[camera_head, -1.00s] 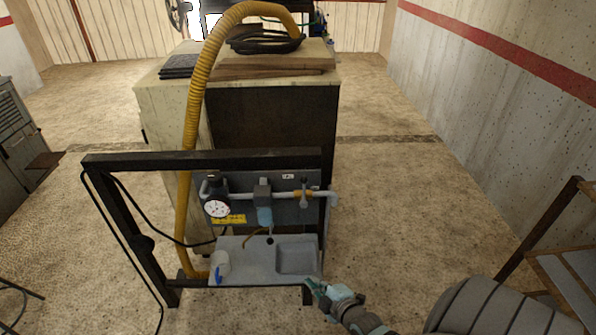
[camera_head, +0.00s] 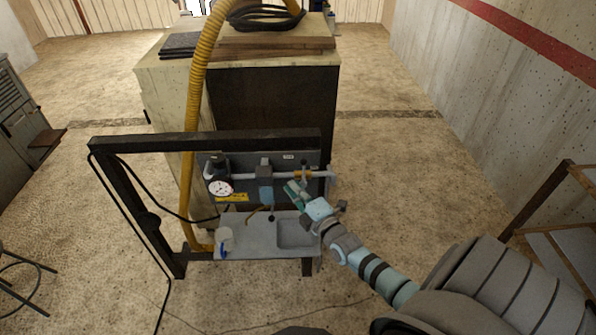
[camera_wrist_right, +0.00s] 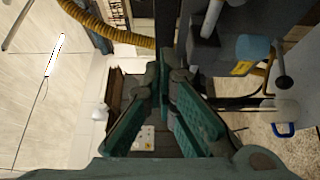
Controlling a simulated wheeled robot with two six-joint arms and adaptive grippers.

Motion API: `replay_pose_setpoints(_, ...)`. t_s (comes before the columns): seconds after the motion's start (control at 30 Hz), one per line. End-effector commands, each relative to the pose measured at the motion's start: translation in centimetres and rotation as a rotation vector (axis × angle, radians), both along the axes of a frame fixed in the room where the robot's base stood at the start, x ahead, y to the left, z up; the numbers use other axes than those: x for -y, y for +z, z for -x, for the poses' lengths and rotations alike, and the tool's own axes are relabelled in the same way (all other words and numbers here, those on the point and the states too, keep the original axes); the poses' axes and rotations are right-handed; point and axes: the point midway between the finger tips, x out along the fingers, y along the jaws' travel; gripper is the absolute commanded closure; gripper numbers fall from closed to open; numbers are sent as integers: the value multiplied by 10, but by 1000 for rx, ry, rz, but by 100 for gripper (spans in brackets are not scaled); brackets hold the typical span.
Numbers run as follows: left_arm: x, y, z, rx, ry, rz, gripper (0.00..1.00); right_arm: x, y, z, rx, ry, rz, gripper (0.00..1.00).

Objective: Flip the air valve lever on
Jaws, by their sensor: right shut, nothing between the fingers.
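The air valve (camera_head: 303,174) is a small yellow-orange body on the pale pipe at the right of the grey panel in the head view. Its lever is too small and too close to my gripper to tell its position. My right gripper (camera_head: 292,190) is just below and left of the valve, in front of the panel. In the right wrist view its teal fingers (camera_wrist_right: 163,85) are shut and empty. I cannot tell whether they touch the lever. My left gripper is out of view.
A round gauge (camera_head: 220,188) and a blue filter bowl (camera_head: 266,194) sit left of my gripper.

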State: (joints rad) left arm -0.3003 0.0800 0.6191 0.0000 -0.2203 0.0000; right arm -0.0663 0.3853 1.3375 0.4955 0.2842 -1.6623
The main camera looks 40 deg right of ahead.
Motion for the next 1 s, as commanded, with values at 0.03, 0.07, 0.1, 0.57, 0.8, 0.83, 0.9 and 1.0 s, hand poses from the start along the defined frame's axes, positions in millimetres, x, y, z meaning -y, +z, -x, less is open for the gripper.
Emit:
replay_pose_setpoints(0.03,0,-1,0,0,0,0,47,1,0,-11,1,-1,0,100)
replay_pose_setpoints(0.07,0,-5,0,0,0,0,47,2,-1,-18,2,-1,0,100)
replay_pose_setpoints(0.1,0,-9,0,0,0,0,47,3,-2,-27,3,-1,0,100)
replay_pose_setpoints(0.57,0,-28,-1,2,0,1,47,41,-1,-39,-2,1,1,100)
replay_pose_setpoints(0.8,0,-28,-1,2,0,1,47,42,0,-39,-1,1,-1,100)
replay_pose_setpoints(0.83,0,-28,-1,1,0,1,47,42,0,-39,-1,1,-1,100)
replay_pose_setpoints(0.9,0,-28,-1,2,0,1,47,42,0,-38,-1,1,-2,100)
replay_pose_setpoints(1.0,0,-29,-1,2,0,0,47,43,-1,-38,5,1,-10,100)
